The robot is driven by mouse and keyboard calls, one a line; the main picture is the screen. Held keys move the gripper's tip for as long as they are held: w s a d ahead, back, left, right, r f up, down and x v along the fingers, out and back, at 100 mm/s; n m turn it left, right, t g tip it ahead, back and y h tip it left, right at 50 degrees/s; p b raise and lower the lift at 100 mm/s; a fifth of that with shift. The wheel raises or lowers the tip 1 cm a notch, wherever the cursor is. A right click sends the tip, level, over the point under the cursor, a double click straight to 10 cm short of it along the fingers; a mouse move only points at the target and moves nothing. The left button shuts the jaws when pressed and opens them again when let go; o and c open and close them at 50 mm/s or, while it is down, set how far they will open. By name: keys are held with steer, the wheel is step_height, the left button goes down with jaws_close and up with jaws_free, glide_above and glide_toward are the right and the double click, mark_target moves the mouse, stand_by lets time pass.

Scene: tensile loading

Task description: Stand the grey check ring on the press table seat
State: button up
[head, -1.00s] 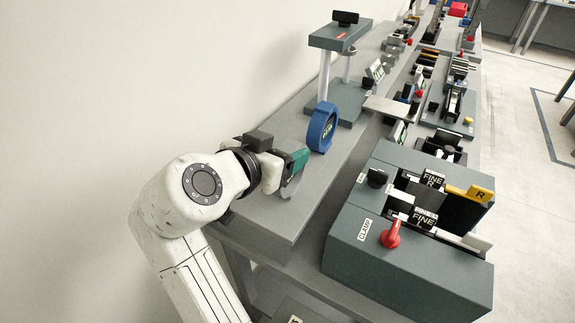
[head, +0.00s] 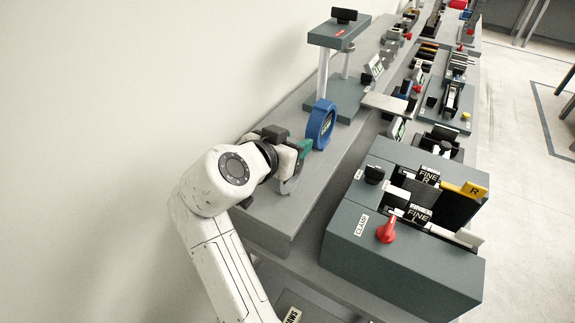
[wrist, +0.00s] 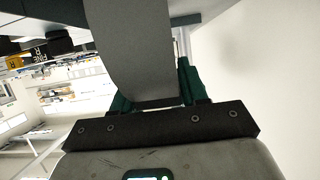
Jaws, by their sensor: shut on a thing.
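The grey check ring (wrist: 145,55) shows in the wrist view as a broad curved grey band between my green fingers. My gripper (wrist: 155,90) is shut on it. I cannot tell whether the ring touches the bench. The press (head: 338,35), with pale columns and a dark base (head: 346,98), stands farther back. I cannot make out its seat clearly.
A blue ring (head: 320,124) stands upright on the bench just beyond my gripper, in front of the press. A large grey clamp box (head: 395,245) with a red knob (head: 387,230) is to the right. A wall runs along the left.

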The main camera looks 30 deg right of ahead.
jaws_close()
steer(key=shift+r, duration=0.15)
stand_by(0.5)
steer(key=shift+r+b, duration=0.3)
steer(key=shift+r, duration=0.25)
steer(key=s+a+r+b, duration=0.2)
steer(key=s+r+b, duration=0.1)
steer(key=s+r, duration=0.8)
steer(key=s, duration=0.3)
steer(key=shift+a+r, duration=0.25)
steer(key=shift+r, duration=0.1)
